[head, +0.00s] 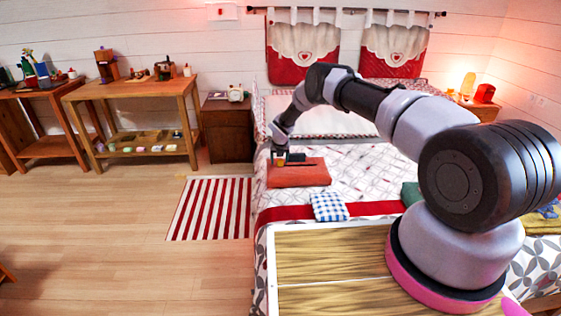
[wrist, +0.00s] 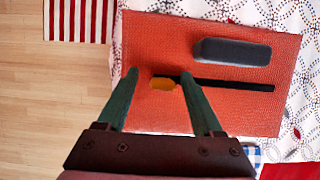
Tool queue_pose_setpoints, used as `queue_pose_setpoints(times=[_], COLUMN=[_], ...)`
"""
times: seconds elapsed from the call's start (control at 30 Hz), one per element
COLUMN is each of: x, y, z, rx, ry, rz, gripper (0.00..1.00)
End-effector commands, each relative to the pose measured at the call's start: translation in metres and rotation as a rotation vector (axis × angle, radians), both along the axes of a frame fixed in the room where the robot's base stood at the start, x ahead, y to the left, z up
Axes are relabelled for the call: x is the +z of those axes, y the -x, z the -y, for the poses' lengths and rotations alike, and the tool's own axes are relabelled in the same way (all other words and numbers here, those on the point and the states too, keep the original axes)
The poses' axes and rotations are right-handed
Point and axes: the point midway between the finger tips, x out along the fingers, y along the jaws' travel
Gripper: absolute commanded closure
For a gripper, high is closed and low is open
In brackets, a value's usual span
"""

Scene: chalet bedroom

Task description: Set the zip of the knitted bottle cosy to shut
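The knitted bottle cosy (wrist: 220,108) is an orange-red, flat rectangular piece lying on the bed; it also shows in the head view (head: 305,175). A dark straight zip slot (wrist: 235,85) runs along it. A yellow-orange zip slider (wrist: 162,83) sits at the slot's left end in the wrist view. My gripper (wrist: 159,73) is open above the cosy, with its two green fingers apart on either side of the slider. I cannot tell whether either finger touches it. In the head view my gripper (head: 279,158) is over the cosy's left part.
A dark grey rounded block (wrist: 233,52) lies on the cosy beside the slot. A blue-and-white checked cloth (head: 329,207) lies on the bed just nearer to me. A wooden board (head: 330,265) is at the bed's near end. A striped rug (head: 210,208) covers the floor to the left.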

Motion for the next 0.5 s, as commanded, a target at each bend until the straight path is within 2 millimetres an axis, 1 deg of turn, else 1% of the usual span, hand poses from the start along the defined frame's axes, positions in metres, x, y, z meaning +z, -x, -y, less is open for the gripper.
queue_pose_setpoints(times=[0.27,0.37,0.5], x=[0.002,0.01,0.031], y=[0.001,0.003,0.012], z=[0.001,0.0,0.001], rx=[0.0,0.001,0.001], ry=[0.001,0.0,0.001], rz=[-0.001,0.0,0.0], gripper=[0.32,0.32,0.32])
